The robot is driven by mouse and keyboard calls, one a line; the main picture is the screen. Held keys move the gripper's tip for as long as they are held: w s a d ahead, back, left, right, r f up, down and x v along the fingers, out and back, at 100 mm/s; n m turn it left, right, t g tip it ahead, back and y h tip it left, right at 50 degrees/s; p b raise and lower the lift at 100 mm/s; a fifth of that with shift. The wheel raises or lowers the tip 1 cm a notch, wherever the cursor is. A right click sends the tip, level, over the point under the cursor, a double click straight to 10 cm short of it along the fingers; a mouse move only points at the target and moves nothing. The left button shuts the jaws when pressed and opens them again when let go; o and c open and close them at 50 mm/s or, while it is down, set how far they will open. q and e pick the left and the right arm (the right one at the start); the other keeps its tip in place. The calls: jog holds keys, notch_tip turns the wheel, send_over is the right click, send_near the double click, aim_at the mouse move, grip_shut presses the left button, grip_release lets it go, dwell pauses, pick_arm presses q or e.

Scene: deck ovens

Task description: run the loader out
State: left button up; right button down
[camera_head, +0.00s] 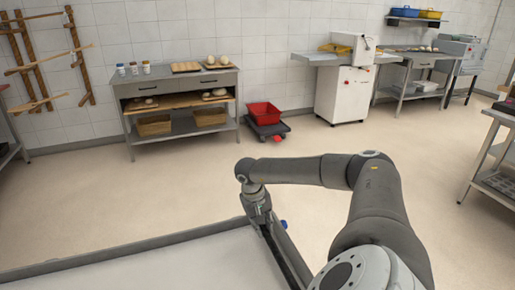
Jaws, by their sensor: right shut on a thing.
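The loader (130,266) fills the lower left of the head view. I see a pale flat surface inside a dark grey frame, and its near part runs out of the picture. My right arm reaches in from the lower right. My right gripper (261,217) points down at the frame's far right corner and is shut on the loader there. The fingertips are small and partly hidden against the dark rail. A small blue knob (284,224) shows just right of the gripper. My left gripper is out of view.
A steel worktable (183,86) with dough, jars and baskets stands at the back wall. A red crate (264,113) sits on a low dark dolly right of it. A white machine (343,92) and benches stand further right.

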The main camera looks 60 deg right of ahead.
jog(key=shift+s+d+r, duration=0.1)
jog(key=shift+s+d, duration=0.1)
jog(key=shift+d, duration=0.15)
jog(key=c, duration=1.3)
grip_release()
jog(key=shift+s+d, duration=0.1)
jog(key=shift+s, duration=0.05)
jog(key=shift+w, duration=0.2)
jog(key=shift+a+r, duration=0.25)
jog(key=shift+r, duration=0.15)
jog(key=v, duration=1.1)
jog(key=shift+d, duration=0.2)
